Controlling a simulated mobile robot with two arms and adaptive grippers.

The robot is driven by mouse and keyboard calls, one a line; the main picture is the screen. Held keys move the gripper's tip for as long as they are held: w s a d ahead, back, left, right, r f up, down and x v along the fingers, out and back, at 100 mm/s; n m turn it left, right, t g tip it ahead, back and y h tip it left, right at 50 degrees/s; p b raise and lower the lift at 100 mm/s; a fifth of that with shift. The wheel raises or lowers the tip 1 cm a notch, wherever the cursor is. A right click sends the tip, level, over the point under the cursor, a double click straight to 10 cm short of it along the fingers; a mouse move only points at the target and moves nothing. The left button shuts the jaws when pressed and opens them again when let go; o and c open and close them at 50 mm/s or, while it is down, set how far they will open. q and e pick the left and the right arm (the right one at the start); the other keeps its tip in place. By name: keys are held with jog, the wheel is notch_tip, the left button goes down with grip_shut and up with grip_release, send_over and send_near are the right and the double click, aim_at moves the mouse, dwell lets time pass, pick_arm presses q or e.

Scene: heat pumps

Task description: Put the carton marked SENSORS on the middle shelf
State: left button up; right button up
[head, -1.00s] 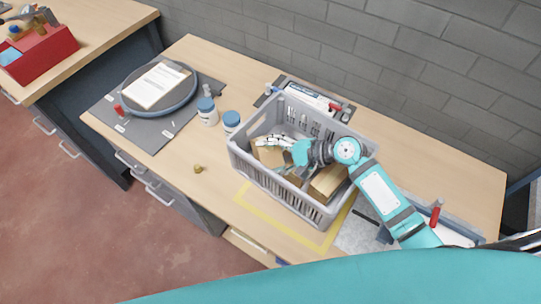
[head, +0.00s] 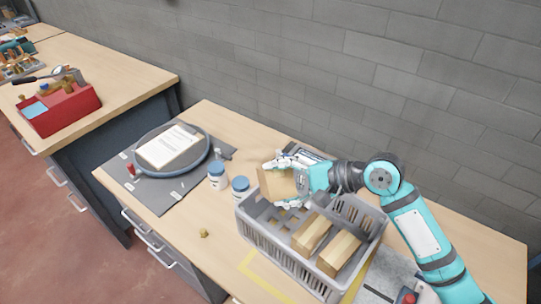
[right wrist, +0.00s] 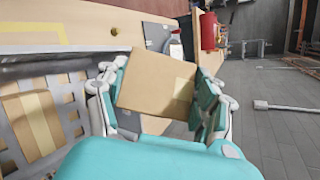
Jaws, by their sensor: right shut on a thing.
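My right gripper (head: 290,177) is shut on a cardboard carton (head: 273,188) and holds it above the left end of the grey crate (head: 279,256). In the right wrist view the carton (right wrist: 157,84) sits between both fingers (right wrist: 157,95), with a paler tape band on it. No marking is readable on it. Two more cartons stay in the crate, one in the middle (head: 311,235) and one at the right (head: 339,253). The middle shelf is not in view. My left gripper is not in view.
Two white jars with blue lids (head: 217,177) stand left of the crate. A red toolbox (head: 62,112) sits on the other bench. A small brass part (head: 204,233) lies near the front edge.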

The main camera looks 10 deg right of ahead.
jog(key=s+d+m+t+b, duration=0.1)
jog(key=s+d, duration=0.6)
jog(key=d, duration=0.2)
jog(key=shift+f+h+b, duration=0.3)
jog(key=shift+h+b, duration=0.05)
jog(key=shift+h, duration=0.05)
jog(key=shift+s+f, duration=0.1)
